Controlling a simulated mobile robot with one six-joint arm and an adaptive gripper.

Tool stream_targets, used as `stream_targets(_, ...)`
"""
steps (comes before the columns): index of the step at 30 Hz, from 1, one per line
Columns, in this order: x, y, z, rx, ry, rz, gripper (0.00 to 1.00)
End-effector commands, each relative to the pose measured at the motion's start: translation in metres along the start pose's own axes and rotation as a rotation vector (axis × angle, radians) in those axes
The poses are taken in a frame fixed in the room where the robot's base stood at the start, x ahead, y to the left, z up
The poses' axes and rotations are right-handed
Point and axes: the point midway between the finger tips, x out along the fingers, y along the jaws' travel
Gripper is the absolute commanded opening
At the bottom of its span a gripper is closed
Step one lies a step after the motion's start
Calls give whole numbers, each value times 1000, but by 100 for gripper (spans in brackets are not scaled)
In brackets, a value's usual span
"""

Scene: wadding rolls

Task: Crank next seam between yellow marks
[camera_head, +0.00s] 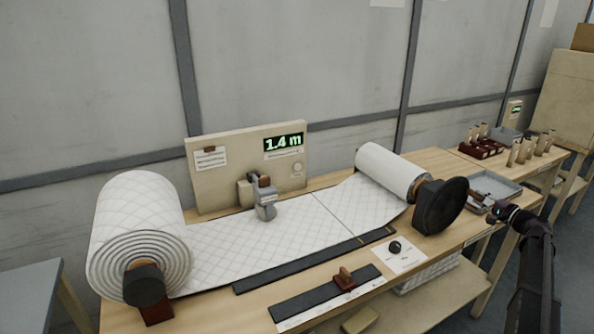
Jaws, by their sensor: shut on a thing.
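White quilted wadding (255,240) runs flat across the bench from a large roll (140,220) at left to a smaller roll (388,172) at right. A thin dark seam (333,214) crosses the flat stretch, left of the smaller roll. Its front end meets a dark rail (300,265) near small yellowish marks (376,234) at the rail's right end. A black crank disc (440,206) is on the right roll's near end. My gripper (490,207) is right of the disc, shut on the crank's reddish-brown handle (477,195); the fingertips are small and hard to make out.
A beige panel (235,178) behind the wadding has a display (284,145) reading 1.4 m. A grey clamp-like device (264,200) stands over the wadding. A second dark strip with a red-brown block (344,278) lies in front. A grey tray (492,183) stands behind my gripper.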

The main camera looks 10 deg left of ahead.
Motion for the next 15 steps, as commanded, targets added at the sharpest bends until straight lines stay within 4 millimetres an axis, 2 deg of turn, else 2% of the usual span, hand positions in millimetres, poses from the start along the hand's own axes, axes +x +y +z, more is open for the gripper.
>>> stream_targets(15,1,4,0,0,-3,1,9)
